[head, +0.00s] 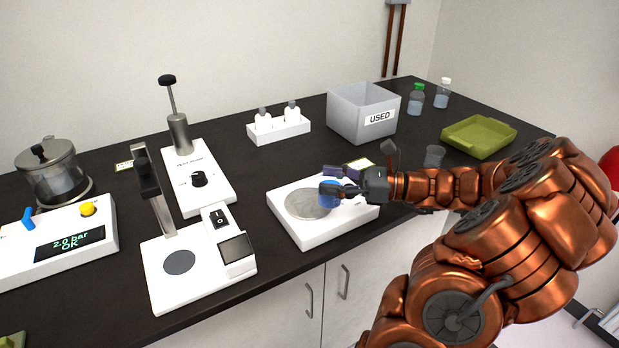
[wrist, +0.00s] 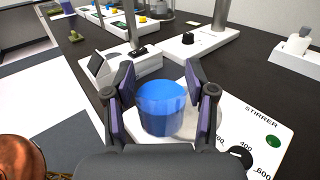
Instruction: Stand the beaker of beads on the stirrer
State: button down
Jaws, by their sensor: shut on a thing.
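The beaker of beads (wrist: 162,108) is a clear cup filled with blue beads; in the head view (head: 329,194) it is partly hidden behind my fingers. My gripper (wrist: 165,98) is shut around the beaker, one finger on each side, and it also shows in the head view (head: 340,187). The stirrer (head: 337,223) is a white box with a round grey plate (head: 302,204). The beaker is upright over the right part of that plate. I cannot tell whether its base touches the plate. In the wrist view the stirrer's label and dial (wrist: 240,155) show at the right.
A scale-like white device with a post (head: 180,262) stands left of the stirrer, and a white press (head: 207,190) behind it. A grey USED bin (head: 350,115), a bottle rack (head: 279,127), an empty-looking beaker (head: 434,156) and a green tray (head: 479,136) stand further back or right.

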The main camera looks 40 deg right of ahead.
jog(key=shift+w+a+f+p, duration=0.15)
jog(key=shift+w+f+p, duration=0.2)
jog(key=shift+w+f, duration=0.6)
jog(key=shift+w+a+f+p, duration=0.15)
jog(key=shift+w+f+p, duration=0.25)
jog(key=shift+w, duration=1)
jog(key=shift+w+a+f+p, duration=0.15)
jog(key=shift+w+f+p, duration=0.2)
jog(key=shift+w+f, duration=0.6)
jog(key=shift+w, duration=0.25)
jog(key=shift+c, duration=1.8)
grip_release()
jog(key=shift+r, duration=0.1)
jog(key=shift+r, duration=0.2)
jog(key=b+v, duration=0.2)
jog(key=v, duration=0.9)
jog(key=shift+f+b, duration=0.1)
jog(key=shift+b, duration=0.2)
jog(key=shift+s+d, duration=0.35)
jog(key=shift+s, duration=0.05)
